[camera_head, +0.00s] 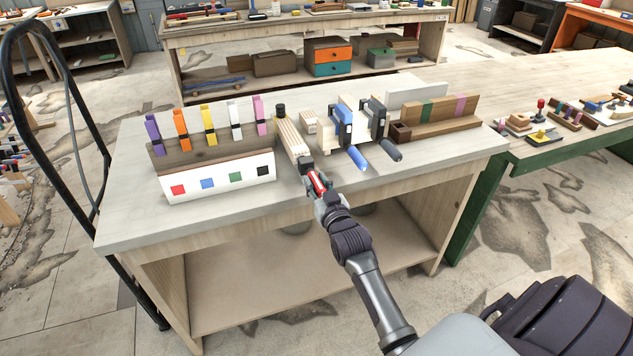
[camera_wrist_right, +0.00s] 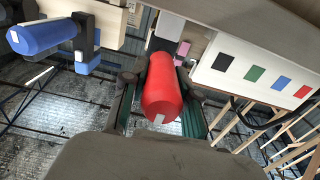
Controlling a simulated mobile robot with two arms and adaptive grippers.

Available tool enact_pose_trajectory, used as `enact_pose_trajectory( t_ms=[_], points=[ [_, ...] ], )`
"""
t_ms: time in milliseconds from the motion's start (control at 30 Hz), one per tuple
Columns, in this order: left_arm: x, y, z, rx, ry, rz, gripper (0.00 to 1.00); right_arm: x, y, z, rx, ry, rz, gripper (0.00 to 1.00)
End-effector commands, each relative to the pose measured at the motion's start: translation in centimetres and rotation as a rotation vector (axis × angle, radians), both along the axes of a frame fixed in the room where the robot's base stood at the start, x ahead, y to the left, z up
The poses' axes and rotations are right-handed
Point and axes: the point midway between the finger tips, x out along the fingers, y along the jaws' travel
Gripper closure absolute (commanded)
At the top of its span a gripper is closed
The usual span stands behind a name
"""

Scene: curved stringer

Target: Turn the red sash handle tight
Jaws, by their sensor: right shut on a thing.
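The red sash handle (camera_head: 317,182) points toward me at the front edge of the workbench, at the near end of a sash clamp beside a pale wood strip (camera_head: 291,140). In the right wrist view the red handle (camera_wrist_right: 162,88) fills the middle, with a small white mark on its end. My right gripper (camera_head: 321,190) is shut on the red handle, its fingers on both sides of it. The right wrist view shows these fingers (camera_wrist_right: 155,100) along the handle's sides. My left gripper is not in view.
Right of the red handle stand clamps with a blue handle (camera_head: 358,158) and a black handle (camera_head: 390,151). Left is a rack of coloured clamps (camera_head: 208,130) above a white board with colour squares (camera_head: 218,180). The bench's front left top (camera_head: 135,215) is clear.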

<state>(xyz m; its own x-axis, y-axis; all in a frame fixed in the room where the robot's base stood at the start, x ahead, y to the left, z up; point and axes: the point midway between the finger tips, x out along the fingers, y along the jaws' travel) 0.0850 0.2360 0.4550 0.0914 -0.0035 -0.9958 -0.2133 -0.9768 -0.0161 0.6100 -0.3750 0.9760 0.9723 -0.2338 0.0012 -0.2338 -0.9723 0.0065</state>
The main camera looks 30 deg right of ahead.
Motion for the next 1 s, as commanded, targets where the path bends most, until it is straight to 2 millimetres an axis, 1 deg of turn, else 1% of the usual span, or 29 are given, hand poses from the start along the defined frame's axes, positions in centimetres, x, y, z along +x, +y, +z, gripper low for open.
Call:
enact_pose_trajectory(
  t_ms=[33, 533, 567, 600, 667, 700, 1000],
  points=[
    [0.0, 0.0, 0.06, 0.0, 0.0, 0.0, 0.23, -0.05, 0.02, -0.25, 0.01, 0.004, 0.0, 1.0],
    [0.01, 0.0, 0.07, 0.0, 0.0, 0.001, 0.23, -0.06, 0.04, -0.33, 0.026, 0.001, 0.0, 1.0],
    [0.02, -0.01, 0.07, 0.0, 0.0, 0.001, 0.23, -0.06, 0.03, -0.34, 0.026, 0.001, 0.0, 0.66],
    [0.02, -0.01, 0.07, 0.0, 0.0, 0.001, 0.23, -0.06, 0.04, -0.33, 0.026, 0.001, 0.0, 0.59],
    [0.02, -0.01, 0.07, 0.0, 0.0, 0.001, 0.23, -0.05, 0.04, -0.28, 0.025, 0.0, 0.0, 0.49],
    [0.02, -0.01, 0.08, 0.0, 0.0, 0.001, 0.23, -0.04, 0.03, -0.25, 0.025, -0.001, 0.0, 0.45],
    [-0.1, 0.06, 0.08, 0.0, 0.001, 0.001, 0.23, -0.16, 0.05, -0.13, 0.022, -0.003, 0.0, 0.45]
  ],
)
